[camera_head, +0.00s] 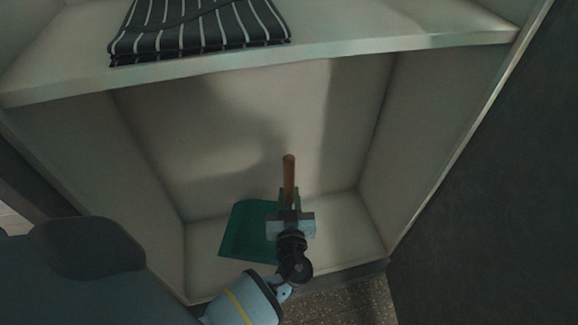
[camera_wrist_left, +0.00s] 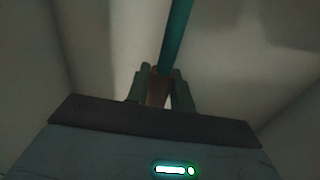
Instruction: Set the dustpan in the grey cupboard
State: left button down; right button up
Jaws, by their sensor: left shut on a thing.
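The dustpan (camera_head: 248,232) has a green pan and a brown handle (camera_head: 289,172) that points up. It is inside the lower compartment of the grey cupboard (camera_head: 445,125), low down and close to its floor. I cannot tell whether the pan touches the floor. My left gripper (camera_head: 289,204) is shut on the dustpan's handle and hides part of the pan's right side. In the left wrist view the fingers (camera_wrist_left: 160,88) close around the brown handle, with a teal strip of the dustpan (camera_wrist_left: 177,38) beyond. My right gripper is not in view.
A shelf (camera_head: 400,45) crosses above the compartment. A folded dark striped cloth (camera_head: 200,28) lies on it. The compartment's side walls stand to the left and right. Its floor (camera_head: 350,225) is clear right of the dustpan. A dark panel (camera_head: 500,190) stands at the right.

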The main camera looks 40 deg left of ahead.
pick_arm(q)
jog(key=shift+f+b, duration=0.85)
jog(key=shift+f, duration=0.55)
jog(key=shift+f+b, duration=1.05)
jog(key=shift+f, duration=0.85)
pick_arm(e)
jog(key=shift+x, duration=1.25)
pick_arm(q)
jog(key=shift+f, duration=0.5)
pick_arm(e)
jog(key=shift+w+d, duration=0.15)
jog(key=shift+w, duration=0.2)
pick_arm(q)
jog(key=c, duration=1.1)
grip_release()
jog(key=shift+c, duration=0.2)
jog(key=shift+f, duration=0.15)
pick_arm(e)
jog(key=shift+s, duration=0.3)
